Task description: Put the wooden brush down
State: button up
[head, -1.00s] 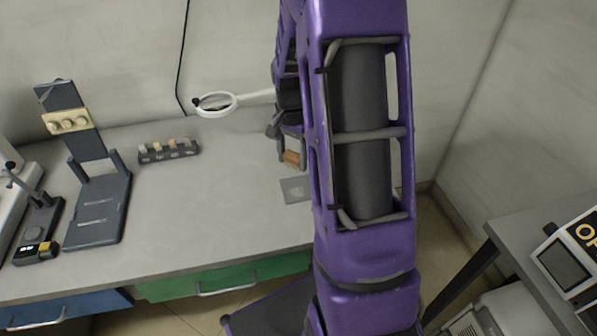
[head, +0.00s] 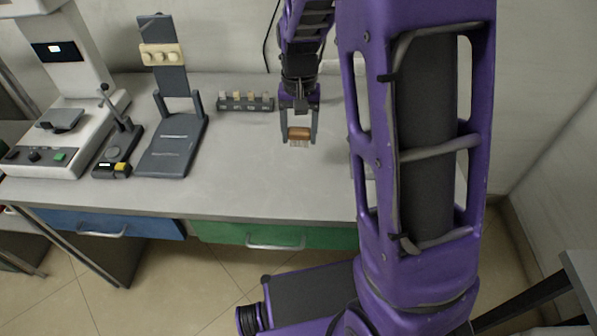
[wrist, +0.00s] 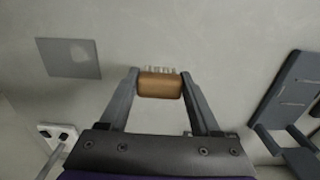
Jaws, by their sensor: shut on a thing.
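The wooden brush (head: 299,134) has a brown wooden body and pale bristles that point down. My gripper (head: 299,127) is shut on it, one finger on each side. In the head view the brush hangs over the middle of the grey table; I cannot tell the exact gap below the bristles. The wrist view shows the brush (wrist: 160,86) between the fingertips, with its bristles turned away from the camera.
The grey table (head: 240,180) has free room left of and in front of the brush. A small rack (head: 245,104) with several blocks stands behind left. A dark stand (head: 172,145) is farther left. A grey square plate (wrist: 69,58) shows in the wrist view.

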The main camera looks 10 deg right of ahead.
aim_at(298, 173)
notch_tip(298, 173, down, 10)
jog(key=shift+a+r+b, duration=0.1)
jog(key=shift+b, duration=0.6)
jog(key=shift+f, duration=0.2)
jog(key=o, duration=1.4)
jog(key=shift+o, duration=0.2)
jog(key=shift+r, duration=0.1)
notch_tip(298, 173, up, 12)
jog(key=shift+r+p, duration=0.15)
jog(key=shift+p, duration=0.8)
